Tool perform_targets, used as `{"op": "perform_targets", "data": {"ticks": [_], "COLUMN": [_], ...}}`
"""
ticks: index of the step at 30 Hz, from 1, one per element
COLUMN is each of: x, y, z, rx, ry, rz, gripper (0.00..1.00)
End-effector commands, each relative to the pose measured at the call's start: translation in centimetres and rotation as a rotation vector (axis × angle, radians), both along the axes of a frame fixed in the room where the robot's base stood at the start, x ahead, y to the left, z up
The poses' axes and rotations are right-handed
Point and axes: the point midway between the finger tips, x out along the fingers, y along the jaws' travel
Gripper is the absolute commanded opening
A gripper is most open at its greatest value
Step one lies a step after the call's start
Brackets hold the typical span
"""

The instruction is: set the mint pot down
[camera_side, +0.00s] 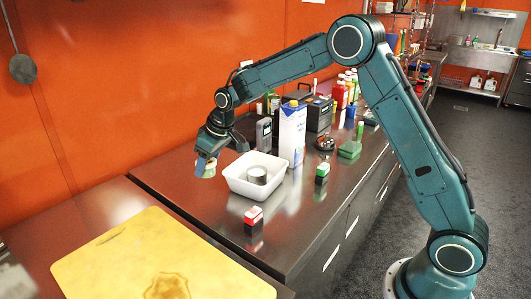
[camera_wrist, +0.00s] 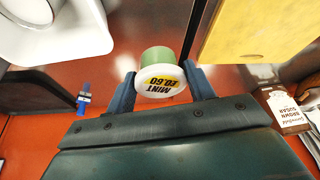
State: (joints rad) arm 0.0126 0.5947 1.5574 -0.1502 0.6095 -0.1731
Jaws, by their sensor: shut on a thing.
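The mint pot (camera_wrist: 160,84) is a small round tub, green at the side, with a white lid lettered "MINT £0.60". In the wrist view it sits between the two blue fingers of my gripper (camera_wrist: 162,92), which is shut on it. In the side view the pot (camera_side: 209,172) shows small and partly hidden beside the fingers of my gripper (camera_side: 204,167), over the steel counter (camera_side: 180,185), left of the white tub. I cannot tell whether its base touches the counter.
The white tub (camera_side: 236,182) with a round metal tin (camera_side: 257,175) inside stands close to the right. A tall carton (camera_side: 291,140) is behind it. A red-topped box (camera_side: 253,215) and a yellow board (camera_side: 150,260) are nearer the camera. Counter left of the tub is clear.

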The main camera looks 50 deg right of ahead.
Motion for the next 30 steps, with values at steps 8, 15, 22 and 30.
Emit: {"op": "perform_targets", "data": {"ticks": [8,15,22,30], "x": [-4.8,-8.9,-11.9,-13.0], "y": [-1.0,-3.3,-8.3,-15.2], "z": [-0.3,-0.5,0.1,1.8], "rx": [-0.006,-0.011,-0.008,-0.004], "ry": [0.001,-0.002,-0.003,-0.001], "rz": [-0.106,-0.209,-0.347,-0.479], "gripper": [0.3,0.3,0.3,0.3]}}
